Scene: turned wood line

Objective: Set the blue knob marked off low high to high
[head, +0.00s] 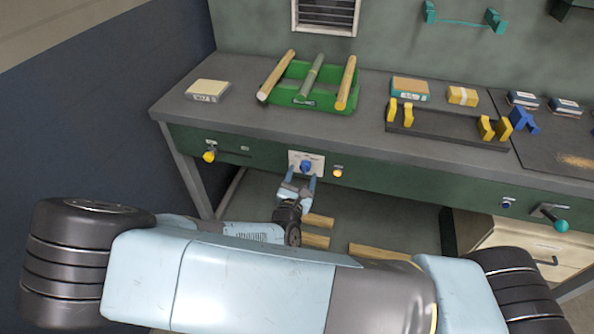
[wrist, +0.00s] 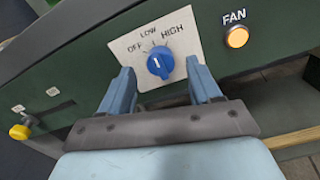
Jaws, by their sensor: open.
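The blue knob (wrist: 160,62) sits on a white plate (wrist: 186,44) marked OFF, LOW and HIGH from left to right. A short white mark shows on its face; it seems to point up toward the LOW side, but I cannot tell exactly. In the head view the knob (head: 306,167) is on the green front of the bench. My gripper (wrist: 160,68) is open, one finger on each side of the knob in the picture, with gaps between. In the head view my gripper (head: 301,179) is just below and in front of the plate. I see no contact.
An orange FAN lamp (wrist: 237,37) is right of the plate. A yellow knob (head: 209,156) is farther left on the bench front. A teal-ended lever (head: 560,225) sticks out at the right. Wooden bars (head: 316,240) lie below the bench.

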